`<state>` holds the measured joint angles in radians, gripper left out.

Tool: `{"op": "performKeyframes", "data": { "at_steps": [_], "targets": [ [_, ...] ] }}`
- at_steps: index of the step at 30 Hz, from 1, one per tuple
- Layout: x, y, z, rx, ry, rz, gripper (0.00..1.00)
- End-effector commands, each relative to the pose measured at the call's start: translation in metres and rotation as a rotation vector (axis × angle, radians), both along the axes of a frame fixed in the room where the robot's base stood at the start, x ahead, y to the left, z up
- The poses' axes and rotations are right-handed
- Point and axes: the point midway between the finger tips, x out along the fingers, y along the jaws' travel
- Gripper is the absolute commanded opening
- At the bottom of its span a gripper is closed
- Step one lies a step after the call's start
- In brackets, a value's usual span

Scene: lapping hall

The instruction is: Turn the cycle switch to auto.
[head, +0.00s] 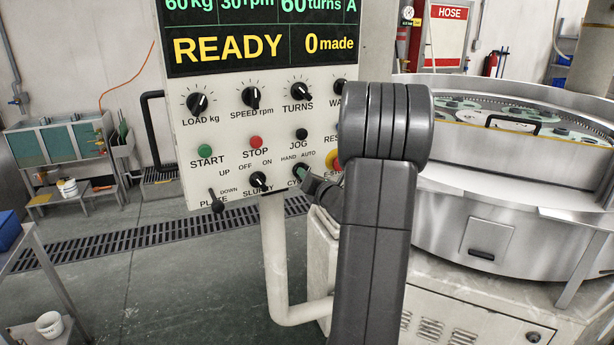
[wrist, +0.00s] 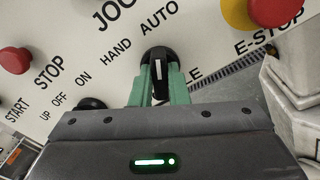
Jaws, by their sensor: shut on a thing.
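The cycle switch (wrist: 157,56) is a black knob with a white line, below the words HAND and AUTO on the panel. In the wrist view its white line runs nearly straight up the picture, roughly toward AUTO. My gripper (wrist: 159,90) has its green fingers closed on both sides of the knob. In the head view my gripper (head: 303,174) reaches the panel's lower right, and my arm hides part of the CYCLE label. The control panel (head: 225,132) shows READY and 0 made on its display.
The slurry switch (head: 259,181) is just left, the jog button (head: 301,133) above. The red stop button (head: 256,142) and the E-stop (wrist: 272,9) are near. The round lapping machine (head: 450,205) stands at right. Open floor (head: 150,280) lies at left.

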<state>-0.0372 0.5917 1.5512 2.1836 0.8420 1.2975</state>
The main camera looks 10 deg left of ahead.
Motion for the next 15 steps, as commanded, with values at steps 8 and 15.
{"op": "performKeyframes", "data": {
  "at_steps": [8, 15],
  "targets": [
    [-0.0002, -0.0001, -0.0007, 0.0, 0.002, 0.0, 0.36],
    [-0.002, -0.0019, -0.0005, 0.0, 0.0, -0.001, 0.36]
  ]
}}
